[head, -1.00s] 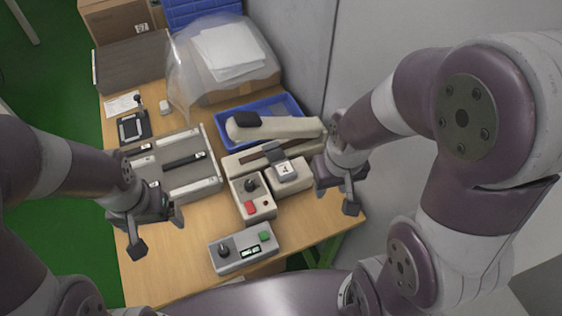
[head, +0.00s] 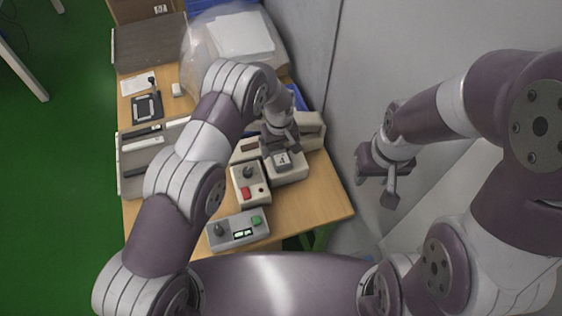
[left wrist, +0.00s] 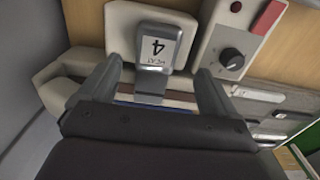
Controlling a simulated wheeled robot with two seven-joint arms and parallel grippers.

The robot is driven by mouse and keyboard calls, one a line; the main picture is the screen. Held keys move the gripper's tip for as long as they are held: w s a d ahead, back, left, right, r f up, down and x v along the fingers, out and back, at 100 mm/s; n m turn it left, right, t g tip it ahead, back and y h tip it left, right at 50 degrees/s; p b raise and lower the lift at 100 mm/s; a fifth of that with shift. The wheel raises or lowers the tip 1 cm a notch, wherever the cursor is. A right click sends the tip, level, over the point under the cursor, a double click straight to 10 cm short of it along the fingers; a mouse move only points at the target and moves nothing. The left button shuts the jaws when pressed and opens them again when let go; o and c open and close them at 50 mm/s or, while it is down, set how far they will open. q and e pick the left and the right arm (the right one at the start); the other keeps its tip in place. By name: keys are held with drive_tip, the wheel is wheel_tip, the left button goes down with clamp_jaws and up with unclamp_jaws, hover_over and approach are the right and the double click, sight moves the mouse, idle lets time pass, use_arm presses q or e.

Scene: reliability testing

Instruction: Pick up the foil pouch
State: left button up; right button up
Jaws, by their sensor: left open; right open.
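I cannot make out the foil pouch in either view; my left arm covers much of the middle of the table. My left gripper (head: 283,143) is open just above the sealer-like beige machine (head: 290,174). In the left wrist view its two fingers (left wrist: 158,72) stand apart, one on each side of the machine's grey head (left wrist: 150,72), which has a white label reading 4 HEAT. I see nothing held between them, and cannot tell whether they touch the machine. My right gripper (head: 379,181) is open and empty, off the table's right side near the wall.
A control box with a red button (head: 249,184) and a box with a green button (head: 238,230) stand in front. A blue tray (head: 297,97) is mostly hidden behind my left arm. The grey wall (head: 370,60) bounds the right.

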sight(281, 158)
use_arm(q)
drive_tip(key=f+b, duration=0.1)
drive_tip(key=f, duration=0.1)
drive_tip(key=d+f+b, duration=0.1)
drive_tip(key=f, duration=0.1)
drive_tip(key=shift+f, duration=0.25)
drive_tip(key=shift+a+f+b, duration=0.2)
drive_tip(key=shift+f+b, duration=0.1)
drive_tip(key=shift+f, duration=0.05)
drive_tip(key=shift+a+f, duration=0.1)
drive_tip(key=shift+a, duration=0.05)
drive_tip(key=c, duration=0.5)
drive_tip(key=shift+d, duration=0.2)
drive_tip(key=c, duration=0.5)
drive_tip(key=shift+a, duration=0.15)
drive_tip(key=shift+c, duration=1.2)
use_arm(e)
drive_tip(key=f, duration=0.2)
drive_tip(key=shift+d+f, duration=0.25)
drive_tip(key=shift+f, duration=0.05)
